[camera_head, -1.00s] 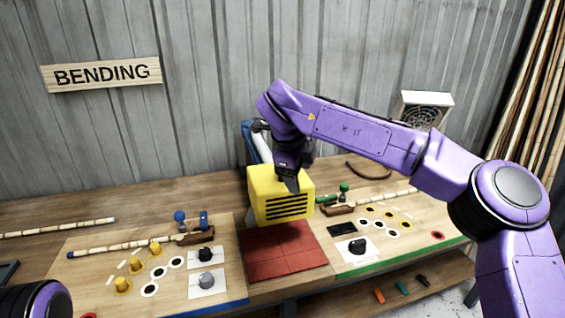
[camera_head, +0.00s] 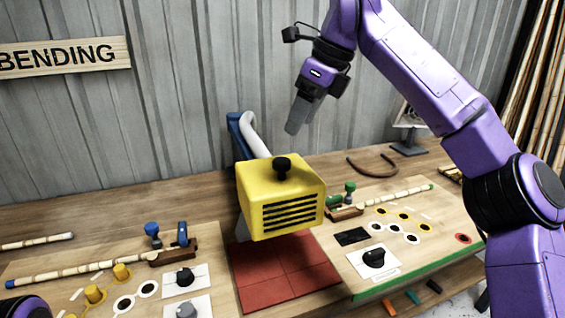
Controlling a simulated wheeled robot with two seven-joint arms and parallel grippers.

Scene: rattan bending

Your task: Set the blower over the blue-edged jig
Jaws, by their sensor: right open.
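The yellow blower (camera_head: 282,197) has a slotted front and a black knob (camera_head: 283,166) on top. It hangs on a white and blue arm (camera_head: 254,134) at the back, over the red tiled pad (camera_head: 275,279) between the two jig boards. The left jig board (camera_head: 60,272) bears a rattan rod, a blue knob and yellow pegs; its front edge is out of frame. My right gripper (camera_head: 296,120) is open and empty, above and behind the blower, apart from the knob. My left gripper is out of view.
Loose rattan (camera_head: 38,241) lies far left.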

